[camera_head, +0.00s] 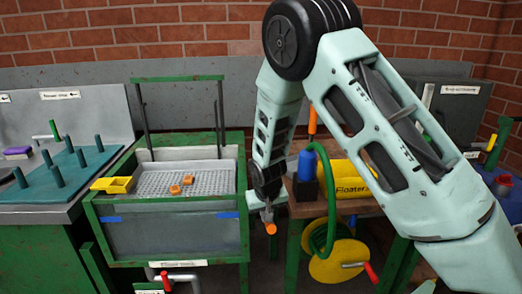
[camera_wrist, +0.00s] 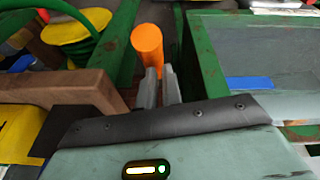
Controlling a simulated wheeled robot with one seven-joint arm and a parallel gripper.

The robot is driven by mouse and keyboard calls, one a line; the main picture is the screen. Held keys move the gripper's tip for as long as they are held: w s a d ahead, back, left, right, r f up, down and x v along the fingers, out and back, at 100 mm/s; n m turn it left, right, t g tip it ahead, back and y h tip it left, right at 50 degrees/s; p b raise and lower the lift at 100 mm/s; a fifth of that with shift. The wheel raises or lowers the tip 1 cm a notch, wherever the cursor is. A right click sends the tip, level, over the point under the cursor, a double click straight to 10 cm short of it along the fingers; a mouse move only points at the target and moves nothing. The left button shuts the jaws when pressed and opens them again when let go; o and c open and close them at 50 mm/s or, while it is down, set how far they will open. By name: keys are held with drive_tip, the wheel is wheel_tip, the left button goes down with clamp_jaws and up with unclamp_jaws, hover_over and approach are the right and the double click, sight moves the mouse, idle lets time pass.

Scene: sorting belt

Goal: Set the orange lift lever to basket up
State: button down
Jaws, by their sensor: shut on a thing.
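The orange lift lever (camera_head: 271,229) is at the right side of the green-framed tank, its rounded end showing just below my gripper (camera_head: 267,214). In the wrist view the lever (camera_wrist: 147,45) is an orange cylinder standing out past the fingertips. My gripper (camera_wrist: 160,85) is shut on it; the fingers hide part of the lever and its pivot. The grey perforated basket (camera_head: 210,178) sits in the tank (camera_head: 170,240) near the rim, with two small orange pieces (camera_head: 175,189) on it. How deep it sits is hard to tell.
A yellow tray (camera_head: 113,185) rests on the tank's left rim. Right of the lever, a wooden bench (camera_head: 305,209) holds a blue bottle (camera_head: 307,165) and a yellow Floaters bin (camera_head: 345,173). A yellow reel with green hose (camera_head: 335,265) hangs below. A teal peg board (camera_head: 60,180) stands left.

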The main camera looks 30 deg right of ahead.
drive_tip(key=shift+s+a+f+g, duration=0.25)
drive_tip(key=shift+s+f+g, duration=0.05)
drive_tip(key=shift+s+f, duration=0.65)
drive_tip(key=w+r+p, duration=0.3)
drive_tip(key=r+p, duration=0.1)
drive_tip(key=r, duration=0.1)
drive_tip(key=s+a+r+b, duration=0.1)
drive_tip(key=s+a+r, duration=0.2)
drive_tip(key=s+r, duration=0.3)
drive_tip(key=shift+r, duration=0.5)
drive_tip(key=shift+w, duration=0.1)
